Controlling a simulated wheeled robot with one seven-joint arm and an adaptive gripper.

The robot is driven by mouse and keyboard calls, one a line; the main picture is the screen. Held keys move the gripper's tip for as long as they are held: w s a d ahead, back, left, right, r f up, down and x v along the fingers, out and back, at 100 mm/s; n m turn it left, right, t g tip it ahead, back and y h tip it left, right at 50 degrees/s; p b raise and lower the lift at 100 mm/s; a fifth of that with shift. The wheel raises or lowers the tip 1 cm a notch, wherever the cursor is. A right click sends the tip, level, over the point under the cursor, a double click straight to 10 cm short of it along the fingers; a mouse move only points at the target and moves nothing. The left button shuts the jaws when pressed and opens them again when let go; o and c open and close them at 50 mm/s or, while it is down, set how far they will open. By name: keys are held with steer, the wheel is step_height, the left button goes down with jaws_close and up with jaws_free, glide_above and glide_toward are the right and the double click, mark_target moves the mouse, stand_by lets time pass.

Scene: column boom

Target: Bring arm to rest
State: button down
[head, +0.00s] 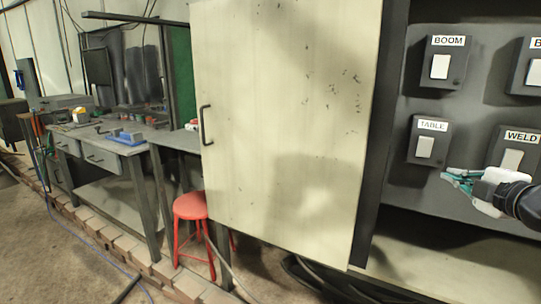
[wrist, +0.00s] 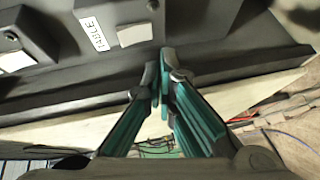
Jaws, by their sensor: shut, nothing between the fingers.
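My gripper (head: 447,176) is at the right of the head view, in front of the switch panel (head: 480,85). Its teal fingers are shut and empty, and they point left, just below and right of the TABLE switch box (head: 428,140). In the wrist view my gripper (wrist: 160,75) shows its fingertips together near the panel's lower part, below the TABLE switch (wrist: 134,33). I cannot tell whether the tips touch the panel. The WELD switch box (head: 514,150) is partly hidden behind my gripper and arm.
A BOOM switch box (head: 445,62) sits above the TABLE one. A large pale cabinet door (head: 290,120) stands open left of the panel. A red stool (head: 190,208) and a workbench (head: 110,150) are further left. Bare floor (head: 75,260) shows at the lower left.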

steer(key=s+a+f+m+g, duration=0.3)
steer(key=s+a+m+g, duration=0.45)
steer(key=s+a, duration=0.7)
steer(key=s+a+f+m+g, duration=0.4)
steer(key=s+a+m+g, duration=0.45)
steer(key=s, duration=0.95)
step_height(320, 180, up, 16)
steer(key=a+t+p, duration=0.2)
steer(key=t+p, duration=0.2)
steer(key=p, duration=1)
steer(key=shift+y, duration=0.3)
steer(key=shift+a+f, duration=0.1)
steer(key=shift+a, duration=0.1)
